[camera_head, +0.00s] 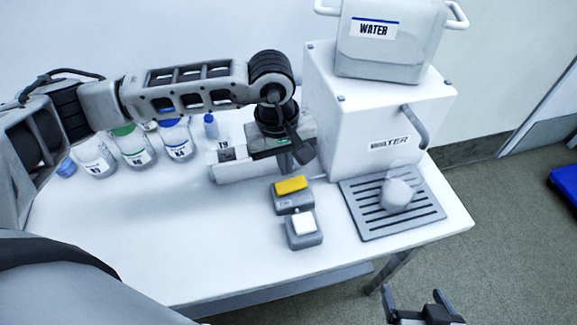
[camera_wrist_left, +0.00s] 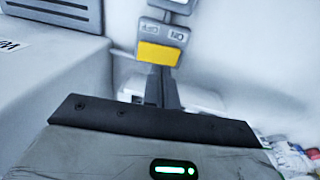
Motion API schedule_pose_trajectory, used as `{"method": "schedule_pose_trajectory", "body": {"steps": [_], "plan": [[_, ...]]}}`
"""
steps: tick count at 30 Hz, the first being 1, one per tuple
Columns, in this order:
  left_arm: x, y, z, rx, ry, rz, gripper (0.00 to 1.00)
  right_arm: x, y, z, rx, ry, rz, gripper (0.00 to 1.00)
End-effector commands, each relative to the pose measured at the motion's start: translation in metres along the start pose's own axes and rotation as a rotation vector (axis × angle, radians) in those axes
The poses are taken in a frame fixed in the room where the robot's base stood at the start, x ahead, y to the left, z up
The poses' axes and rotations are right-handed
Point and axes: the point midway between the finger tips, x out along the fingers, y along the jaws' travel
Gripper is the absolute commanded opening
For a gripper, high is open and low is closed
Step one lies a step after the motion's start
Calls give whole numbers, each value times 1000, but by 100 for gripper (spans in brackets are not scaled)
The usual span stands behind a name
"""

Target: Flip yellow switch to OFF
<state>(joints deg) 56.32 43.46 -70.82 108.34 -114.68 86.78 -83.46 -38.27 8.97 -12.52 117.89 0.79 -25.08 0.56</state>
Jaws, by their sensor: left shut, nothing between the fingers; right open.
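The yellow switch (camera_head: 291,185) sits on a grey base on the table, just behind a white switch (camera_head: 303,222). My left gripper (camera_head: 304,157) is shut and empty, a little behind and above the yellow switch. In the left wrist view the yellow rocker (camera_wrist_left: 160,53) lies just beyond my closed fingertips (camera_wrist_left: 165,72); I cannot tell whether they touch it. The rocker's tilt is hard to tell. My right gripper (camera_head: 416,298) is open at the bottom right, beyond the table's front edge.
A white dispenser (camera_head: 335,130) carrying a water container (camera_head: 395,50) stands right of the left gripper. A slatted drip tray (camera_head: 365,218) holds a pale rounded object (camera_head: 396,195). Several labelled bottles (camera_head: 135,148) stand at the left. The table's front left is clear.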

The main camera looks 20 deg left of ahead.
Motion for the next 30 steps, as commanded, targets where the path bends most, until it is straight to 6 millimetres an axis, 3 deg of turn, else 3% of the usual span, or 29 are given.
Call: {"method": "schedule_pose_trajectory", "body": {"steps": [6,12,19,30], "plan": [[-52,-4,-1,1,5,4,0,8,1,14,1,-14,2,85],[-84,-6,0,-1,3,4,0,9,1,9,1,-4,1,85],[-97,-7,0,-1,0,1,0,9,0,1,6,15,0,85],[-94,-11,0,-14,-3,7,0,14,-1,9,12,13,-2,85]]}}
